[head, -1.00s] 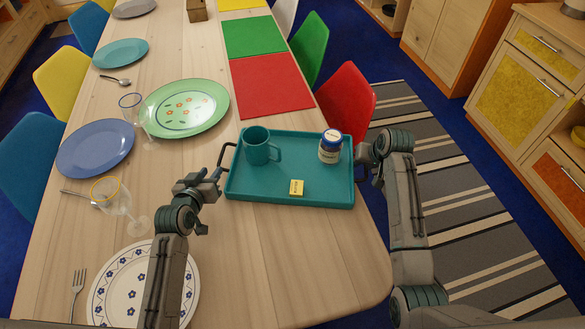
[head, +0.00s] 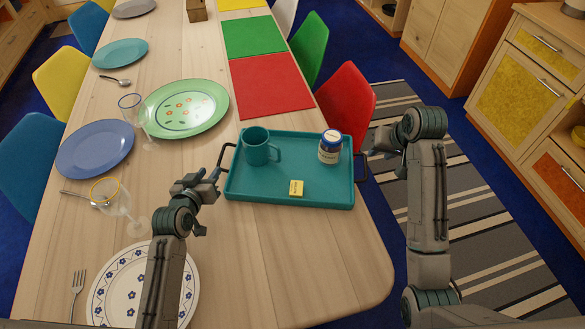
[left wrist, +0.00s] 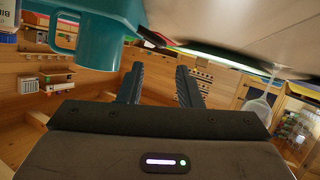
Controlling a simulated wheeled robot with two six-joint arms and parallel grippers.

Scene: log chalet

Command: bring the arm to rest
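The teal tray (head: 250,190) lies on the near end of the wooden table.
A white flowered plate (head: 118,285) lies partly behind my left arm. A fork (head: 78,290), glasses (head: 115,195), a blue plate (head: 95,148) and a green plate (head: 186,108) are on the left. A red chair (head: 347,100) stands beyond the right edge; striped rug (head: 480,220) lies right.

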